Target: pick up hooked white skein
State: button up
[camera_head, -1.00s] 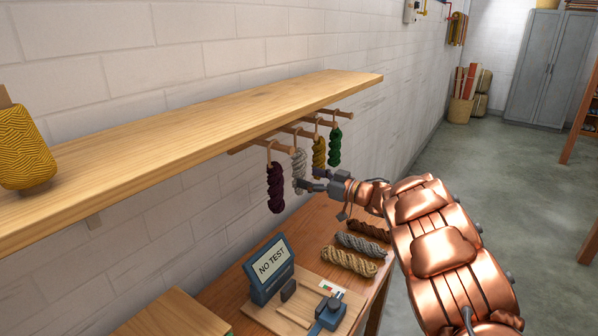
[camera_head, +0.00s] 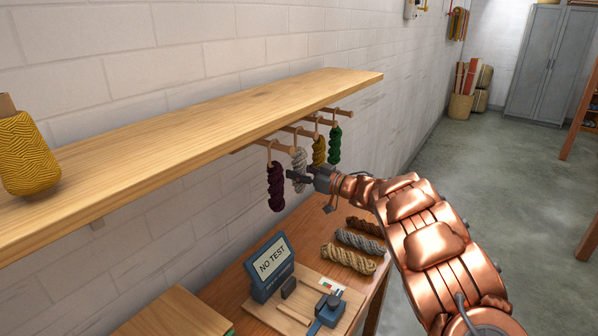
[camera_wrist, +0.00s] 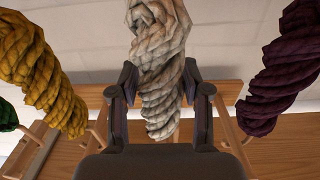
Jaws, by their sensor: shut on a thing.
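The white skein (camera_head: 299,165) hangs from a wooden peg under the shelf, between the dark purple skein (camera_head: 276,186) and the yellow skein (camera_head: 319,150). My gripper (camera_head: 302,179) is at the white skein's lower half, reaching in from the right. In the wrist view the white skein (camera_wrist: 158,60) is in the middle, and my gripper's fingers (camera_wrist: 160,100) are shut on it from both sides. The yellow skein (camera_wrist: 40,78) is to the left and the purple skein (camera_wrist: 283,70) to the right, both apart from the fingers. The skein's top is hard to make out behind the shelf edge.
A green skein (camera_head: 335,146) hangs farthest along. The wooden shelf (camera_head: 200,135) runs above the skeins. Open floor lies to the right.

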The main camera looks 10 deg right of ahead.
aim_at(305, 163)
jog(key=c, duration=0.4)
jog(key=shift+r, duration=0.1)
jog(key=shift+r+b, duration=0.5)
jog(key=shift+r, duration=1.05)
jog(key=shift+s+r, duration=0.15)
jog(key=shift+s, duration=0.05)
jog(key=s+r+b, duration=0.1)
jog(key=s+b, duration=0.2)
jog(key=s, duration=1.2)
jog(key=shift+s+r, duration=0.2)
jog(key=shift+s, duration=0.15)
jog(key=shift+a, duration=0.1)
jog(key=shift+s+a+p, duration=0.4)
jog(key=shift+s+a, duration=0.8)
